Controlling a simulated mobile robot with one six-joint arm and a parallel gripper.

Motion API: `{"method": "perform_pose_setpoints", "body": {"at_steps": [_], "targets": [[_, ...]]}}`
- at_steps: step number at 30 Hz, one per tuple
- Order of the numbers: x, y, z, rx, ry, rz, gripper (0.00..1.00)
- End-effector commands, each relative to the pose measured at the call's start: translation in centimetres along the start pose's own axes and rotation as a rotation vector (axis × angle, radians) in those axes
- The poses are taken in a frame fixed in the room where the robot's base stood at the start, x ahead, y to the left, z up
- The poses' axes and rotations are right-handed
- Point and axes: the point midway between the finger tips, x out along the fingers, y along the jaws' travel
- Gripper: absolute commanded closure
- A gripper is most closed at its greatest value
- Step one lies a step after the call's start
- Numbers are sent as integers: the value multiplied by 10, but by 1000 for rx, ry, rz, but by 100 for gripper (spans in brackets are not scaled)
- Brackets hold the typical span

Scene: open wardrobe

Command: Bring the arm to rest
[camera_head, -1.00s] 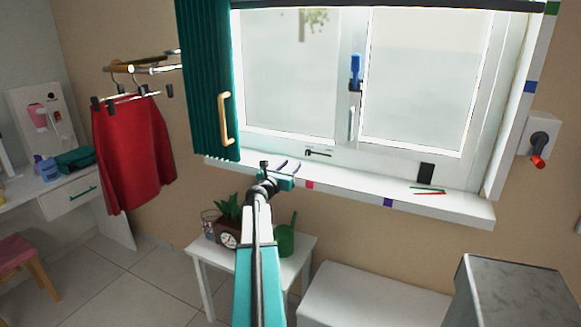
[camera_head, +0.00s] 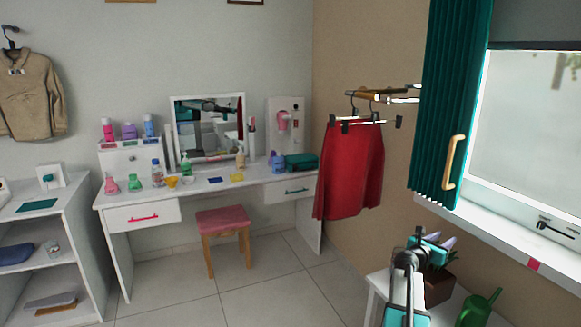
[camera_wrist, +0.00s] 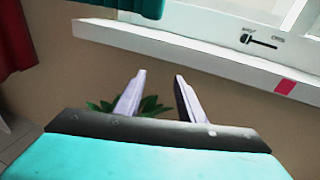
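My gripper (camera_wrist: 156,88) is open in the wrist view, with its two pale fingers apart and nothing between them. It points toward the wall below the white window sill (camera_wrist: 180,62), above a green plant (camera_wrist: 103,106). In the head view my gripper (camera_head: 444,241) shows at the lower right, in front of the plant and the small white table. My arm (camera_head: 407,290) reaches up from the bottom edge of that view.
A red skirt (camera_head: 352,172) hangs from a wall rail. A teal curtain (camera_head: 447,110) hangs beside the window. A green watering can (camera_head: 478,309) stands at lower right. A vanity (camera_head: 195,188) and pink stool (camera_head: 222,220) stand left. Tiled floor (camera_head: 270,290) between is clear.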

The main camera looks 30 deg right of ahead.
Motion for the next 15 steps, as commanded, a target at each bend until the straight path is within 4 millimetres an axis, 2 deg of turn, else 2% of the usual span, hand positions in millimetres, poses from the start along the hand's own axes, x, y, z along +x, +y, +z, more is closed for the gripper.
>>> {"method": "perform_pose_setpoints", "body": {"at_steps": [1,6,11,15], "targets": [[-12,21,-15,-8,16,28,64],[-51,79,-65,-17,74,105,64],[-94,125,-114,-16,141,167,64],[-136,157,-160,-3,210,208,64]]}}
